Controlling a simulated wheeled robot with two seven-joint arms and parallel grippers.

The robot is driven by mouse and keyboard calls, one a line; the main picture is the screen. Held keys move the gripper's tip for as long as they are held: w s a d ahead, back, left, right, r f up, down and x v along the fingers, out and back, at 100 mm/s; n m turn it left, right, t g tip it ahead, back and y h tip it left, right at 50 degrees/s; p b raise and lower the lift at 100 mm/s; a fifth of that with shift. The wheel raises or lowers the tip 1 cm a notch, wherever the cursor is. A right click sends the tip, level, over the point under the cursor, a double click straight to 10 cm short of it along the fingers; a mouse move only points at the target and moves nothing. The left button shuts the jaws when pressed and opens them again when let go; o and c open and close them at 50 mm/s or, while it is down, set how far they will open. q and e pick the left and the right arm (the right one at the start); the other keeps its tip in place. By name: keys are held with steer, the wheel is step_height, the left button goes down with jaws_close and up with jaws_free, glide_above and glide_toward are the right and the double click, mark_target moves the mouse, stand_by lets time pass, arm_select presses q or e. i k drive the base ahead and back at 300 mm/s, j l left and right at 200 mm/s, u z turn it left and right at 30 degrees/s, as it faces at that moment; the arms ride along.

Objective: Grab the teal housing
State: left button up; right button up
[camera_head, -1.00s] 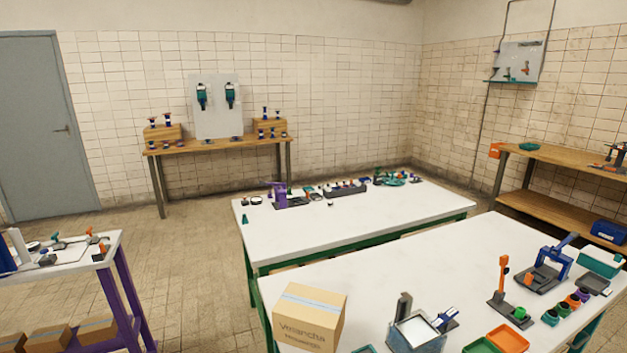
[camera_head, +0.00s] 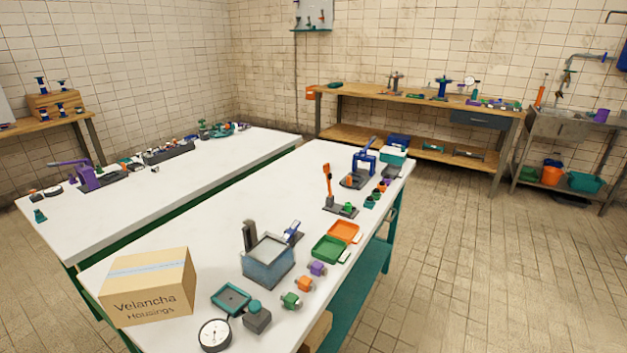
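No part labelled as the teal housing can be told for certain. A small teal part (camera_head: 369,203) stands at the near end of a short row of coloured parts by the right edge of the near white table (camera_head: 215,215). Another small teal piece (camera_head: 40,215) stands on the left corner of the far white table. A cardboard box (camera_head: 148,287) reading "Velancha Housings" sits closed at the near table's left. Green (camera_head: 290,300), orange (camera_head: 304,284) and purple (camera_head: 317,268) fittings line the near table's front right edge. Neither gripper is in view.
A grey-blue bin (camera_head: 267,263), green tray (camera_head: 329,249), orange tray (camera_head: 344,232) and round gauge (camera_head: 214,335) occupy the near table. A blue press (camera_head: 364,163) stands at its far end. The tiled floor (camera_head: 465,260) is open on the right.

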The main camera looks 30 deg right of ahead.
mark_target(370, 205)
steer(key=z, duration=1.4)
steer(key=i+l+u, duration=0.9)
steer(key=i+l, duration=0.15)
steer(key=i+l+u, duration=0.3)
steer(key=l, duration=0.3)
steer(key=i+l+u, duration=0.15)
steer(key=l+u, duration=0.15)
steer(key=l, duration=0.25)
steer(key=i+l+u, duration=0.1)
steer(key=l+u, duration=0.2)
steer(key=l, duration=0.3)
steer(key=i+l+u, duration=0.1)
steer(key=l+u, duration=0.15)
steer(key=l, duration=0.35)
steer(key=l+u, duration=0.3)
steer(key=l, duration=0.35)
